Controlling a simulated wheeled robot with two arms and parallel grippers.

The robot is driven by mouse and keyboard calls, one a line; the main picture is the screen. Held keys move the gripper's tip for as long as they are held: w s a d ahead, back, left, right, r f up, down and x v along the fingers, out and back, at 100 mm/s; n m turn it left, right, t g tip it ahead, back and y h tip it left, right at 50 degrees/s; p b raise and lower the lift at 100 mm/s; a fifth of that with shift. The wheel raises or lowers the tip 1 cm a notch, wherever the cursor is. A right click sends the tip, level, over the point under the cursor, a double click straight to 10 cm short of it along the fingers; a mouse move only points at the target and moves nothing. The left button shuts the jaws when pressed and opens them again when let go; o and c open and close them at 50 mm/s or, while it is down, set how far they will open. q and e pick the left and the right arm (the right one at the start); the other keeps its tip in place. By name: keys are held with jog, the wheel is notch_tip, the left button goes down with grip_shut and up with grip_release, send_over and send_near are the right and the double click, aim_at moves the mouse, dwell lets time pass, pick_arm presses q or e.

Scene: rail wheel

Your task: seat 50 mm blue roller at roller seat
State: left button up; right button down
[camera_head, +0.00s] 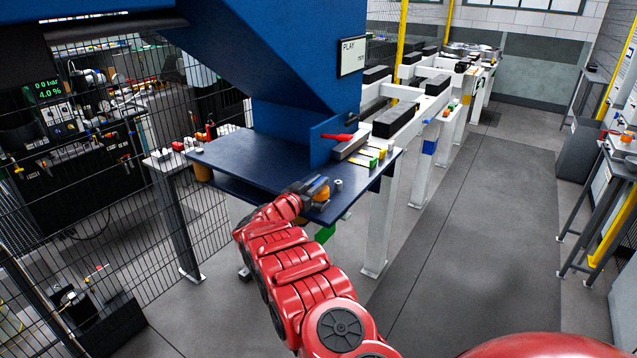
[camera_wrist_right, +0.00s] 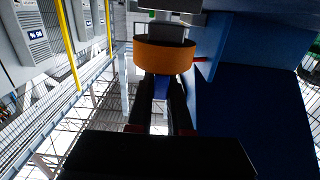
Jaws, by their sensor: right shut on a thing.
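My right gripper (camera_head: 304,190) is at the front corner of the blue machine table (camera_head: 250,160). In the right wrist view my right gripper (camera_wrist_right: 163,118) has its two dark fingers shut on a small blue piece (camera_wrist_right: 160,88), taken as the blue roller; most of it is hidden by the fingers. An orange cylinder (camera_wrist_right: 165,55) lies just beyond the fingertips, with a grey part behind it. The orange cylinder also shows beside the gripper in the head view (camera_head: 321,190). I cannot tell whether roller and cylinder touch, or make out the roller seat. My left gripper is out of view.
A red-handled lever (camera_head: 337,137) and small coloured blocks (camera_head: 370,157) are on the table's right part. The blue machine column (camera_head: 290,100) rises behind. A small grey cylinder (camera_head: 338,184) stands near the front edge.

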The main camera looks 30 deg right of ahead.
dwell(0.4)
jog(key=shift+b, duration=0.45)
dwell(0.4)
jog(key=shift+b, duration=0.35)
jog(key=shift+b, duration=0.3)
dwell(0.6)
jog(key=shift+f+b, duration=0.75)
jog(key=shift+f, duration=0.35)
jog(key=c, duration=0.8)
grip_release()
jog(key=shift+o, duration=0.2)
